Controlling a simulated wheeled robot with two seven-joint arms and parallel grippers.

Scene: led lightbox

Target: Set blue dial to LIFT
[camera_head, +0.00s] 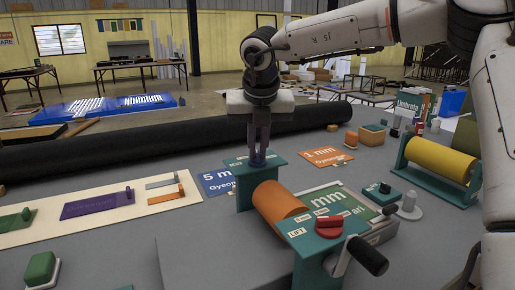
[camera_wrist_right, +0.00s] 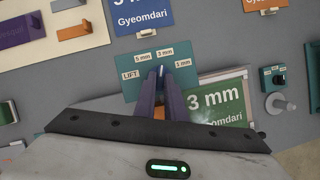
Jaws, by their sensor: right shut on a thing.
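The blue dial is mostly hidden between the fingers of my right gripper (camera_head: 258,158), which is shut on it from above. In the right wrist view the fingertips (camera_wrist_right: 160,76) meet over the teal dial plate (camera_wrist_right: 133,90). That plate carries a LIFT label (camera_wrist_right: 130,75) at the left, then 5 mm, 3 mm and 1 mm labels round to the right. Which label the dial points to cannot be told. In the head view the teal stand (camera_head: 244,198) holds the far end of an orange roller (camera_head: 279,203). My left gripper is not in view.
A red dial (camera_head: 329,224) sits on the near teal stand (camera_head: 310,240), beside a black-handled crank (camera_head: 367,256). A green 3 mm card (camera_head: 345,203) lies right of the roller. A yellow roller (camera_head: 441,158) stands further right. A long black roll (camera_head: 100,145) lies behind.

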